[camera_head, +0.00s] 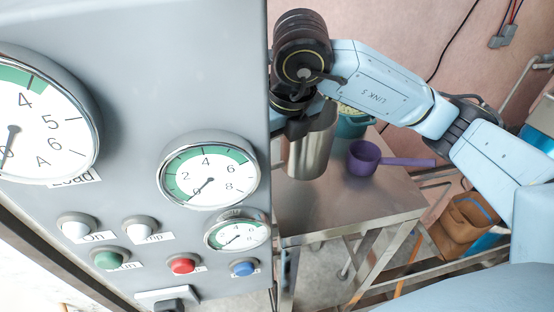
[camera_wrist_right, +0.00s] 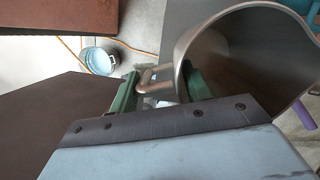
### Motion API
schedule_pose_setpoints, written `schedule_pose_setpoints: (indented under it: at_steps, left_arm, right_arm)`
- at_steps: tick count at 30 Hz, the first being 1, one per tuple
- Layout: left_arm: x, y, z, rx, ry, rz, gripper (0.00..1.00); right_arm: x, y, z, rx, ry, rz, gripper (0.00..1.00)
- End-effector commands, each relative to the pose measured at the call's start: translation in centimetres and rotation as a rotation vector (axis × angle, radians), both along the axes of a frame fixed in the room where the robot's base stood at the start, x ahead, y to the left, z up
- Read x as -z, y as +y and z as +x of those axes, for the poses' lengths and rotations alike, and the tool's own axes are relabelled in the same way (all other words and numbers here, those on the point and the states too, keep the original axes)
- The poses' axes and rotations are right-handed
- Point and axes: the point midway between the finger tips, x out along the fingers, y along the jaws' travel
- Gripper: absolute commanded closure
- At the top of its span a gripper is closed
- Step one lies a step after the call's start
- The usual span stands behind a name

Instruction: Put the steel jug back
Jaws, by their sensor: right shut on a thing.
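The steel jug (camera_head: 312,150) is at the left end of the steel table in the head view, partly hidden by my right gripper and the grey panel. My right gripper (camera_wrist_right: 160,82) is shut on the jug's handle (camera_wrist_right: 150,88), which lies between its green fingers in the wrist view. The jug's open mouth and inner wall (camera_wrist_right: 235,60) fill the upper right there, and no contents show. The jug looks roughly upright; I cannot tell whether its base touches the table. My left gripper is in neither view.
The steel table (camera_head: 365,205) has a purple ladle (camera_head: 365,158) and a teal bowl of pale contents (camera_head: 350,127) to the right of the jug. The grey gauge panel (camera_head: 130,110) stands close on the left. The table's front is clear. A blue bucket (camera_wrist_right: 100,60) stands below.

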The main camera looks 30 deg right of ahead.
Motion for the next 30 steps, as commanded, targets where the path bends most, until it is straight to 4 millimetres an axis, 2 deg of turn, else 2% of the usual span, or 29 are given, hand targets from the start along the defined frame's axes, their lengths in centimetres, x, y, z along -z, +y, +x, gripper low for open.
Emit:
schedule_pose_setpoints:
  at_steps: [7, 14, 26, 27, 30]
  left_arm:
    - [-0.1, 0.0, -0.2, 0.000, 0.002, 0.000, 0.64]
    - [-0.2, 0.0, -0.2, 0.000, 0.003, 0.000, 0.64]
    - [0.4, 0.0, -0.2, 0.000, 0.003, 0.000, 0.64]
    - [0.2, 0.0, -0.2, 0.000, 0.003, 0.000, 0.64]
    - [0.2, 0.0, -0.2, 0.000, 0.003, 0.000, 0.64]
  right_arm:
    - [1.8, 0.0, 0.0, 0.000, 0.001, 0.000, 1.00]
    - [5.0, 0.0, 0.0, 0.000, 0.001, -0.001, 1.00]
    - [5.6, 0.0, 0.1, -0.001, -0.002, 0.000, 1.00]
    - [5.5, 0.0, 0.0, -0.001, 0.000, 0.000, 0.47]
    - [5.5, 0.0, 0.0, -0.001, 0.000, 0.000, 0.34]
